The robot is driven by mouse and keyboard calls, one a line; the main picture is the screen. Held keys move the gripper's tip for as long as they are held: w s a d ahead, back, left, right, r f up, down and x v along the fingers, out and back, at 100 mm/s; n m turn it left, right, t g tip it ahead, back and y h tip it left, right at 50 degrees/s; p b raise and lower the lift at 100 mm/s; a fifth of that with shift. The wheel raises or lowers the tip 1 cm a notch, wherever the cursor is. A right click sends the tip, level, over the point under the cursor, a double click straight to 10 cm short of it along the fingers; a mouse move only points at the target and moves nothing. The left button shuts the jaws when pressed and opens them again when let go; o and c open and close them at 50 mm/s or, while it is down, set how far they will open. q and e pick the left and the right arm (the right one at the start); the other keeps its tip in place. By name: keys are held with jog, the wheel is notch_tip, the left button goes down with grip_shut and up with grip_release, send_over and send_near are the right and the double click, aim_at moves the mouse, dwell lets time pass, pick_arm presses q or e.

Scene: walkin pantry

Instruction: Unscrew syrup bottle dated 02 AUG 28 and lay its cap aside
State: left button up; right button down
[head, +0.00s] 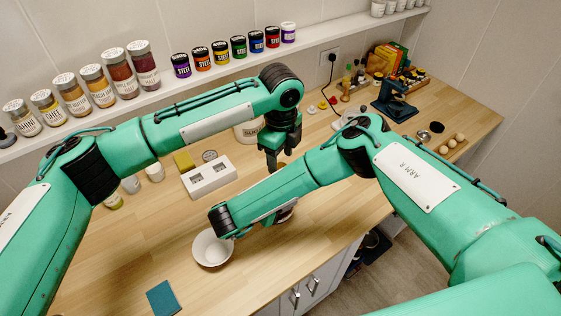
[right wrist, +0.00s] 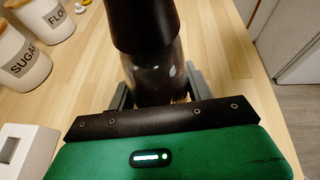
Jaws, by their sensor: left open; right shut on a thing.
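In the right wrist view, my right gripper (right wrist: 158,78) is shut on a dark, glossy bottle (right wrist: 157,88), one finger on each side. A wide black shape (right wrist: 143,24) covers the bottle's upper end; I cannot tell whether it is the cap. No date is readable, so I cannot confirm that this is the 02 AUG 28 bottle. In the head view, my right forearm and wrist hide most of the right gripper and the bottle. My left gripper (head: 274,166) is open, points down over the counter, and has no cap visible between its fingers.
A white bowl (head: 212,249) sits on the counter left of my right wrist. A blue cloth (head: 163,298) lies near the front. Sugar (right wrist: 23,63) and flour (right wrist: 48,18) canisters are at left in the right wrist view.

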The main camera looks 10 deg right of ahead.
jog(key=c, duration=0.5)
grip_release()
